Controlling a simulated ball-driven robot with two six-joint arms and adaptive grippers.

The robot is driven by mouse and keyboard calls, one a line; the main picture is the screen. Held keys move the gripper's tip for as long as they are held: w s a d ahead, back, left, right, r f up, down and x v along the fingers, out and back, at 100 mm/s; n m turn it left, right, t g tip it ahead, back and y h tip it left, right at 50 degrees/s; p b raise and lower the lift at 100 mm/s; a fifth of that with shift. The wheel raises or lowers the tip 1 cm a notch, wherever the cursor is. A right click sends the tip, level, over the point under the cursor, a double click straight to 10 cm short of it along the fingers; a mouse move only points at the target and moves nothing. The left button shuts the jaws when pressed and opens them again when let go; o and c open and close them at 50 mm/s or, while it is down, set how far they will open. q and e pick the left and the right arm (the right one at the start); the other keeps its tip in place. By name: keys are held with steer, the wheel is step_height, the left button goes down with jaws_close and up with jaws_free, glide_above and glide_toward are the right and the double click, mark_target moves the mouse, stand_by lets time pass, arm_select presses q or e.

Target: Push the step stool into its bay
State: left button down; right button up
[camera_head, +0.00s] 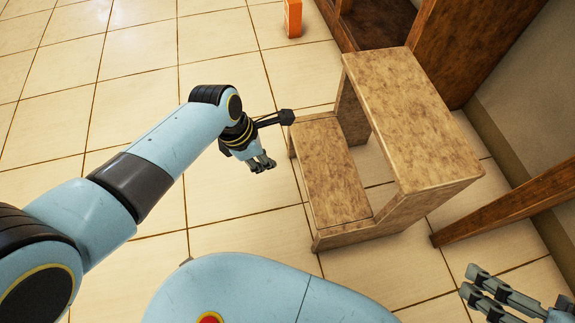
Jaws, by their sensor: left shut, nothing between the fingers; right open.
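The step stool (412,118) is a brown, worn two-step wooden stool standing upright on the tiled floor, right of centre. Its lower step (332,170) faces left, toward my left gripper, and its higher step is on the right. My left gripper (264,165) is shut and empty, just left of the lower step, apparently apart from it. My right gripper (472,282) is open and empty at the lower right, below the stool. The bay seems to be the gap by the wall (530,90), between a dark wooden panel and a slanting wooden piece; its extent is partly hidden.
A dark brown wooden panel (470,40) stands behind the stool at the upper right. A slanting wooden piece (510,203) lies close to the stool's right side. A small orange object (292,18) stands on the floor at the top. The tiled floor at left is clear.

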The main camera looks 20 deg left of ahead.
step_height(320, 180, down, 4)
steer(key=s+t+b, duration=0.1)
steer(key=t+b, duration=0.2)
steer(key=t, duration=0.1)
arm_select(q)
steer(key=w+d+f+b, duration=0.2)
steer(key=w+d+f, duration=0.1)
steer(key=d+f, duration=0.1)
steer(key=shift+d+f, duration=0.15)
steer(key=shift+f, duration=0.05)
arm_select(e)
steer(key=w+a+r+n+t+y, duration=0.1)
steer(key=w+r+t, duration=0.4)
steer(key=r, duration=0.3)
steer(key=shift+w+a+t, duration=0.25)
steer(key=shift+w+t, duration=0.15)
steer(key=shift+w, duration=0.35)
